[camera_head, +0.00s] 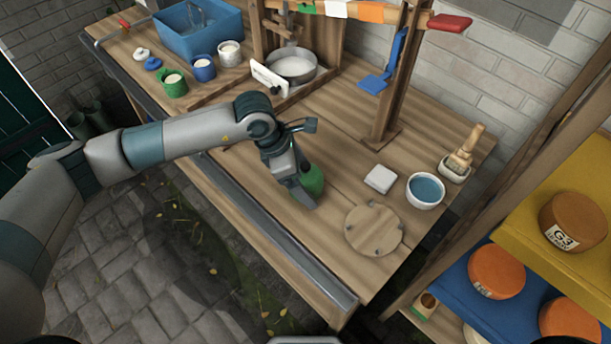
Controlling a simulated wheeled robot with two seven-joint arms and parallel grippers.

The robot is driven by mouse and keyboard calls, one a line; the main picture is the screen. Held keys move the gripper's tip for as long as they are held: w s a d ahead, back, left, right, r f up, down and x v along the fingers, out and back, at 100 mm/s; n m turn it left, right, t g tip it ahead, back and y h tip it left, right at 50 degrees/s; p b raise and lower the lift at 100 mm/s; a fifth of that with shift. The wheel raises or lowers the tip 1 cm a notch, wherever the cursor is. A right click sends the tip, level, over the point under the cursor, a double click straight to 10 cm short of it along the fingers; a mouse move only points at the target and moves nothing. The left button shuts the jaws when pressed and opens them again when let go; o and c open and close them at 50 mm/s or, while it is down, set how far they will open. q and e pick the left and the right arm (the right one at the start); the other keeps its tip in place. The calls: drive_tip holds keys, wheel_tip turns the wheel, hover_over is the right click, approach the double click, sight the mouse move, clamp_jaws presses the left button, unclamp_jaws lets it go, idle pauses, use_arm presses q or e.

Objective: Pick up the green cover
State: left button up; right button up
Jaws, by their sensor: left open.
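A rounded green piece, which looks like the green cover (313,179), is at the middle of the wooden bench, partly hidden by my left gripper. My left gripper (302,194) points down at it, with its jaws open. The fingers overlap the green piece in the picture; I cannot tell whether they touch it. A green cup (174,88) with pale contents stands at the far left of the bench. My right gripper is not in view.
Behind are a blue cup (203,70), a white cup (230,55), a blue bin (200,38) and a metal pan (292,70). To the right are a round wooden board (373,230), a white block (380,179) and a bowl (425,192). A wooden post (390,110) rises behind.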

sight(307, 166)
use_arm(q)
drive_tip(key=c, duration=1.1)
drive_tip(key=shift+r, duration=0.1)
drive_tip(key=shift+r+b, duration=0.65)
drive_tip(key=shift+r, duration=0.65)
drive_tip(key=shift+d+r+b, duration=0.45)
drive_tip(key=shift+r+b, duration=0.15)
drive_tip(key=shift+r, duration=0.2)
drive_tip(key=shift+s+d+r+b, duration=0.4)
drive_tip(key=shift+d+r+b, duration=0.25)
drive_tip(key=shift+d+r, duration=0.8)
drive_tip(key=shift+s+d+r+b, duration=0.35)
drive_tip(key=shift+d+r+b, duration=0.4)
drive_tip(key=shift+d, duration=1.35)
drive_tip(key=shift+s+d+r+b, duration=0.5)
drive_tip(key=shift+d+r, duration=0.65)
drive_tip(key=shift+d, duration=0.6)
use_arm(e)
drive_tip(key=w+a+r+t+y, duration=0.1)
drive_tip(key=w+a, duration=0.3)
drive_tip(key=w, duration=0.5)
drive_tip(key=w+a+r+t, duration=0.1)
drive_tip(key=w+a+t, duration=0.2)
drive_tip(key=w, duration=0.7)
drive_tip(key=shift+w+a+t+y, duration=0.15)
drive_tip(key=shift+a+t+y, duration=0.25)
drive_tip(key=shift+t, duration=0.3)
